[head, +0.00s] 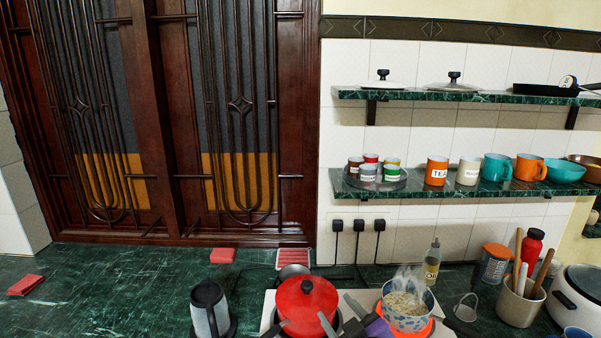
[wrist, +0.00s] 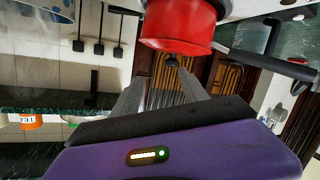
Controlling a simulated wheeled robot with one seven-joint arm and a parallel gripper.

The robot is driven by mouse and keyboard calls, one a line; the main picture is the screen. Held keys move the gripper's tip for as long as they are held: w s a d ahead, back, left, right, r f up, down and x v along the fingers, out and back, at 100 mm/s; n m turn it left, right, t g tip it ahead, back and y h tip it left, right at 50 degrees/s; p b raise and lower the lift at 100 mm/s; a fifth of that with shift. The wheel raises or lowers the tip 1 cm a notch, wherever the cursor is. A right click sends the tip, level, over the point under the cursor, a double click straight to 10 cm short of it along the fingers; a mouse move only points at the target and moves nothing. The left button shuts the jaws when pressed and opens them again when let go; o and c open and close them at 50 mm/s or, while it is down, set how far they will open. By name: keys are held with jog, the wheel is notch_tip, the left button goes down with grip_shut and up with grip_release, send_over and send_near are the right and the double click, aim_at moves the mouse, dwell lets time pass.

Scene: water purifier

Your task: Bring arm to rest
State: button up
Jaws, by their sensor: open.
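The wrist view is turned over. I cannot tell whether a finger touches the pot.
A steaming patterned pot (head: 408,312) sits right of my gripper on an orange burner. A utensil crock (head: 520,302) and a bottle (head: 432,262) stand right. Shelves (head: 470,96) hang above. The left green counter (head: 110,285) is mostly clear.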

jog(key=s+d+m+h, duration=0.1)
jog(key=s+d, duration=0.3)
jog(key=s, duration=1.2)
jog(key=s+d+f+m+h, duration=0.1)
jog(key=s+d+m, duration=0.3)
jog(key=s, duration=1.2)
jog(key=s+d+f+m+h, duration=0.1)
jog(key=s+d+m+h, duration=0.1)
jog(key=s, duration=1.4)
jog(key=shift+s+d+f+m+h+b, duration=0.25)
jog(key=shift+d+m, duration=0.35)
jog(key=shift+d, duration=0.35)
